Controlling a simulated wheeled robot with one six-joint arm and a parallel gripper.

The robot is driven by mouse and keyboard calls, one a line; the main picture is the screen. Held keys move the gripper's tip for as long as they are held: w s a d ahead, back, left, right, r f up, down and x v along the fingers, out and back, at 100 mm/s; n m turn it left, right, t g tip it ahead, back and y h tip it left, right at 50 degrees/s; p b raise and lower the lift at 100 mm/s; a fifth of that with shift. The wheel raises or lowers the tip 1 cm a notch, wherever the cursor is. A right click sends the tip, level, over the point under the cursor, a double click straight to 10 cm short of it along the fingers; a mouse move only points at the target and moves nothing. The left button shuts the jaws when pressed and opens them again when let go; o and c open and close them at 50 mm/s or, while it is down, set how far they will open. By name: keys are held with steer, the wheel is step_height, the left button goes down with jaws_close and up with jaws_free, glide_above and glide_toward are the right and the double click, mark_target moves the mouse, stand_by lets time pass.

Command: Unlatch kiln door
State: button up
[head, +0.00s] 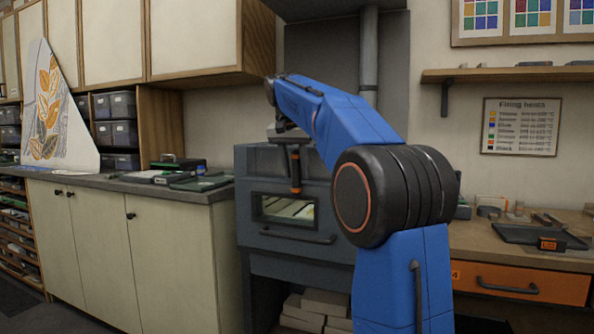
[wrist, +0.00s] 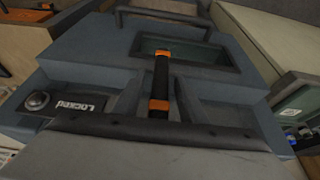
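The grey-blue kiln (head: 262,165) stands at the centre of the head view. Its door has a window (head: 285,209) and a bar handle (head: 298,237), and looks shut. A black lever with orange bands (head: 295,172) hangs straight down above the window. My gripper (head: 284,132) is at the lever's upper end, partly hidden by my arm. In the wrist view a wide dark-edged grey shape hides that end. I cannot tell whether my fingers touch the lever.
A round metal knob (wrist: 38,100) sits beside the label. A cabinet with a grey counter (head: 130,183) stands close on the left, and a wooden workbench (head: 470,237) on the right. Pale bricks (head: 318,305) lie under the kiln. A flue pipe (head: 369,50) rises behind my arm.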

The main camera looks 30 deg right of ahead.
jaws_close()
steer(key=shift+s+t, duration=0.1)
steer(key=shift+t, duration=0.2)
steer(key=shift+s+d+m+t+y, duration=0.2)
steer(key=shift+m+t+y, duration=0.1)
steer(key=shift+t+y, duration=0.4)
steer(key=t+y, duration=0.1)
steer(key=m+t+y, duration=0.1)
steer(key=t, duration=0.1)
steer(key=shift+s+d+f, duration=0.1)
steer(key=shift+s+d, duration=0.05)
steer(key=shift+s, duration=0.05)
steer(key=t+y, duration=0.1)
steer(key=m+t+y, duration=0.1)
steer(key=t, duration=0.1)
steer(key=t+y, duration=0.1)
steer(key=t, duration=0.1)
steer(key=shift+s+d+f, duration=0.1)
steer(key=shift+d+f, duration=0.05)
steer(key=shift+f, duration=0.25)
steer(key=shift+f+m+t+y, duration=0.15)
steer(key=shift+m+t+y, duration=0.3)
steer(key=shift+t, duration=0.65)
steer(key=shift+f+m+t+y, duration=0.15)
steer(key=shift+m+t+y, duration=0.3)
steer(key=shift+t, duration=0.65)
steer(key=shift+o, duration=0.7)
jaws_free()
